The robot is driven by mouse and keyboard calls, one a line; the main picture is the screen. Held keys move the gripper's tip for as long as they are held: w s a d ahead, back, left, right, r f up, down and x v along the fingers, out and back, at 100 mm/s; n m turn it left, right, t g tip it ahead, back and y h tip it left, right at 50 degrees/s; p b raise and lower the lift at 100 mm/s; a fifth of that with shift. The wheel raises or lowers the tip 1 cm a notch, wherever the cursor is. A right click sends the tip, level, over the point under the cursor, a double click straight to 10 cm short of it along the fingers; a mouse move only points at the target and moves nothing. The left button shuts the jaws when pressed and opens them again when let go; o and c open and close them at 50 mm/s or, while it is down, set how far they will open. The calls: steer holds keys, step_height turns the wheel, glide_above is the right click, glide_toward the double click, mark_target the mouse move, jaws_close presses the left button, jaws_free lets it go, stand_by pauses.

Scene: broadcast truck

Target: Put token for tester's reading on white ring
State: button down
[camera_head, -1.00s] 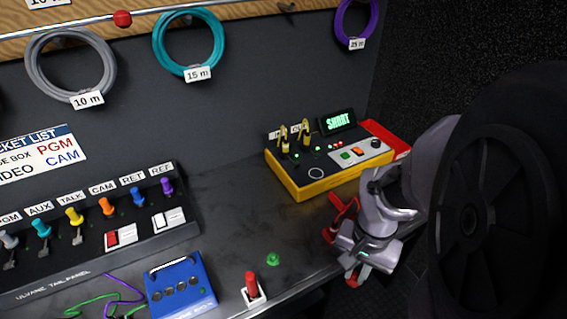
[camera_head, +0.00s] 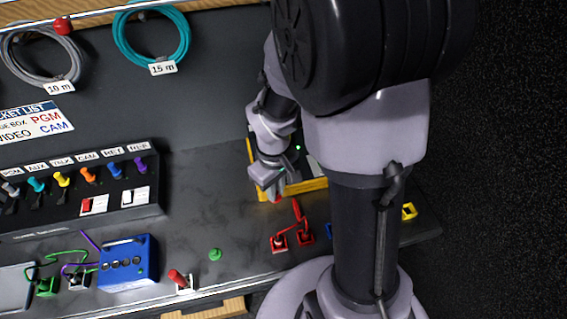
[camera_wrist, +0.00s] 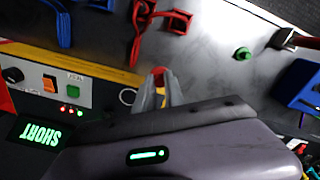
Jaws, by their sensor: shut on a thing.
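The yellow tester (camera_head: 252,160) is largely behind my arm in the head view. In the wrist view its display (camera_wrist: 39,133) appears upside down and reads SHORT in green. The white ring (camera_wrist: 128,97) on the tester's face is partly hidden by my gripper in the wrist view. My gripper (camera_wrist: 160,82) is shut on a small red piece, seemingly a token (camera_wrist: 159,71), at its fingertips. In the head view my gripper (camera_head: 272,187) is at the tester's front side; its height above the face is unclear. A green token (camera_head: 215,255) lies on the desk, also in the wrist view (camera_wrist: 243,53).
Red plugs on a cable (camera_head: 280,243) lie in front of the tester, with blue and yellow pieces further right. A red lever switch (camera_head: 180,280) and a blue box (camera_head: 128,262) stand left. The desk between panel and tester is clear.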

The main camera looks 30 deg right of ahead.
steer(key=w+d, duration=0.2)
steer(key=w+d+b, duration=0.1)
steer(key=w+d, duration=0.1)
steer(key=w+d+f, duration=0.1)
steer(key=w+d, duration=0.1)
steer(key=w, duration=0.1)
steer(key=shift+w+d+f, duration=0.1)
steer(key=shift+d, duration=0.25)
step_height(320, 180, down, 4)
steer(key=b, duration=0.2)
steer(key=shift+b, duration=0.35)
steer(key=shift+d+r, duration=0.1)
steer(key=shift+r, duration=0.25)
steer(key=shift+f, duration=0.1)
steer(key=c, duration=1.4)
jaws_free()
steer(key=shift+c, duration=0.2)
steer(key=shift+o, duration=0.2)
